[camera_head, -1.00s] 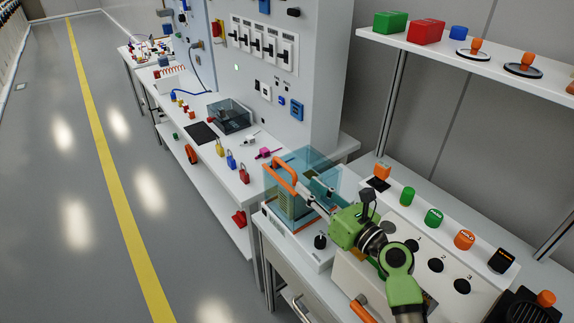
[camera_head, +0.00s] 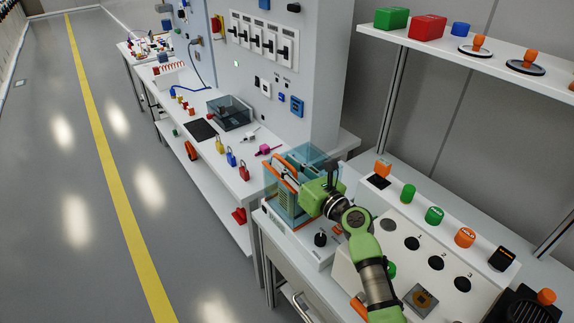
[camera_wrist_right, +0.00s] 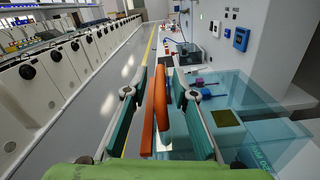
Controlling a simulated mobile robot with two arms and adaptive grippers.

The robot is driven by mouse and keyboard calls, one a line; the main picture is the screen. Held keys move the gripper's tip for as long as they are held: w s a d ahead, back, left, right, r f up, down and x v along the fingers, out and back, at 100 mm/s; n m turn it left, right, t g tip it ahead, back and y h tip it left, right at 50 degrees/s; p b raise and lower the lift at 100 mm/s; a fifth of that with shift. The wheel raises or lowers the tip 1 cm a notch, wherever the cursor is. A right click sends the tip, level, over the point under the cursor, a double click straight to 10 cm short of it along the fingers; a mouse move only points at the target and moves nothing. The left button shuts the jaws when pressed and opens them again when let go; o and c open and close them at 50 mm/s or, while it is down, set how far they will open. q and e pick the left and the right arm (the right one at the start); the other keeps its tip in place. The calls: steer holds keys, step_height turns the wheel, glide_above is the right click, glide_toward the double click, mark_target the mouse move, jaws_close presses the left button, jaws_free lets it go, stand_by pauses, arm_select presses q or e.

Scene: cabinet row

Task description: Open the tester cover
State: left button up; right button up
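The tester (camera_head: 283,222) is a white box on the bench, with a clear teal cover (camera_head: 325,156) over it. An orange handle (camera_head: 277,167) runs along the cover's left side. The cover looks down, though my arm hides part of it. My right gripper (camera_head: 293,166) is at the cover, over the handle. In the right wrist view, the orange handle (camera_wrist_right: 162,105) lies between the two teal-padded fingers of the gripper (camera_wrist_right: 160,108). The fingers are spread, with gaps visible beside the handle. My left gripper is not in view.
A black knob (camera_head: 320,240) is on the tester's front right. A sloped white panel (camera_head: 395,236) with several black round holes stands to the right. Padlocks (camera_head: 231,158) lie on the bench behind. A shelf (camera_head: 470,56) overhangs at upper right. The floor at left is clear.

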jaws_close()
steer(key=shift+w+d, duration=0.1)
steer(key=w+d+b, duration=0.5)
steer(key=w+d, duration=0.4)
steer(key=d, duration=0.4)
steer(key=shift+w+d+b, duration=0.25)
steer(key=shift+w+b, duration=0.1)
steer(key=shift+b, duration=0.05)
steer(key=shift+o, duration=1.1)
jaws_free()
